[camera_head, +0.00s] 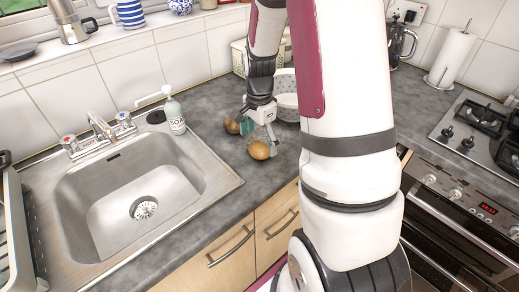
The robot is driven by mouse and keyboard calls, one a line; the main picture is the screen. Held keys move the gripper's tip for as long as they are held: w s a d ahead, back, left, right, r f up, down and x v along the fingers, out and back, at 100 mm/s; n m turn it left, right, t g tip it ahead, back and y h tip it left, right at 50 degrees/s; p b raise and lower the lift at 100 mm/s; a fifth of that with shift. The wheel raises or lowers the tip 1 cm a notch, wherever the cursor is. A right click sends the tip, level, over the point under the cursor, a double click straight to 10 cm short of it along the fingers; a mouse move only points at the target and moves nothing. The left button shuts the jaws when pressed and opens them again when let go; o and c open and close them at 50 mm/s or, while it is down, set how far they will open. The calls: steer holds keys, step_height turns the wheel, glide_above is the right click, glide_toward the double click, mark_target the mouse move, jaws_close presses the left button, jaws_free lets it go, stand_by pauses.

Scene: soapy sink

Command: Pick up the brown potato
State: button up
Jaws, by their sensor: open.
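Two brown, rounded items lie on the grey counter right of the sink. The rear one (231,126) is darker, reddish brown, and partly hidden by my gripper. I cannot tell for sure which of them is the potato. My gripper (260,132) is open and points down, low over the counter between the two items. Its left finger is close beside the rear item; its right finger is just behind the front item. I cannot tell whether either finger touches.
The steel sink (205,165) is at the left, with a soap bottle (174,116) behind it. A pale perforated bowl (285,85) stands behind my gripper, partly hidden by my arm. The hob (475,125) is at the right. The counter's front edge is close to the front item.

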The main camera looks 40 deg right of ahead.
mark_target(259, 144)
steer(key=shift+w+f, duration=0.1)
steer(key=shift+f, duration=1.45)
